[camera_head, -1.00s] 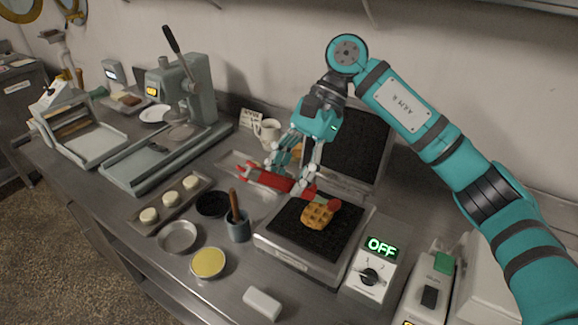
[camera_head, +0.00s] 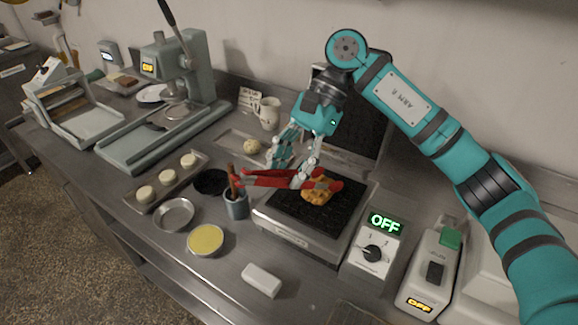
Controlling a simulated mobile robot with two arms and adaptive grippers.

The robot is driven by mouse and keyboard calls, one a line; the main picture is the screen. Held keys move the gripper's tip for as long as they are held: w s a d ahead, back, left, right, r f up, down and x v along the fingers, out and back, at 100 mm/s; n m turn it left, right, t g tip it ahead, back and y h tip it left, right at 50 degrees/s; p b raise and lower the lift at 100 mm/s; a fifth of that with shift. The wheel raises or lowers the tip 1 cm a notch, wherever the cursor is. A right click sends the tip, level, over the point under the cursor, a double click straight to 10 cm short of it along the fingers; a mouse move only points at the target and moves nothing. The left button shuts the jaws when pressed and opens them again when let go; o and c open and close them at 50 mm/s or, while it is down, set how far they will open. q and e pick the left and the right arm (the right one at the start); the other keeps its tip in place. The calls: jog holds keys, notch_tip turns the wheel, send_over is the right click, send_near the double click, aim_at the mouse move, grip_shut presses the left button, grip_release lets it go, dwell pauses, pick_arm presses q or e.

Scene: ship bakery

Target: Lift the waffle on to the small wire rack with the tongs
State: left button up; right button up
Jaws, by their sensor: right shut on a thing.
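My right gripper (camera_head: 300,178) is shut on the red tongs (camera_head: 262,179) above the waffle iron. The red tong tips lie at the golden waffle (camera_head: 317,194), one on either side of it; I cannot tell if they grip it. The waffle is over the dark lower plate of the open waffle iron (camera_head: 283,232); contact with the plate is unclear. The small wire rack cannot be made out for certain; a dark edge (camera_head: 352,314) shows at the bottom of the picture. My left gripper is out of view.
The control box (camera_head: 372,252) reads OFF. A brown-handled pot (camera_head: 237,208), a yellow-filled dish (camera_head: 205,240), a white block (camera_head: 261,280) and a tray of pale rounds (camera_head: 150,205) stand nearby. A mug (camera_head: 269,113) stands behind. The iron's raised lid is behind my gripper.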

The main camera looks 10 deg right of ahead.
grip_shut()
notch_tip(320, 180, up, 12)
jog(key=p, duration=0.5)
jog(key=shift+p, duration=0.4)
jog(key=shift+o, duration=1)
grip_release()
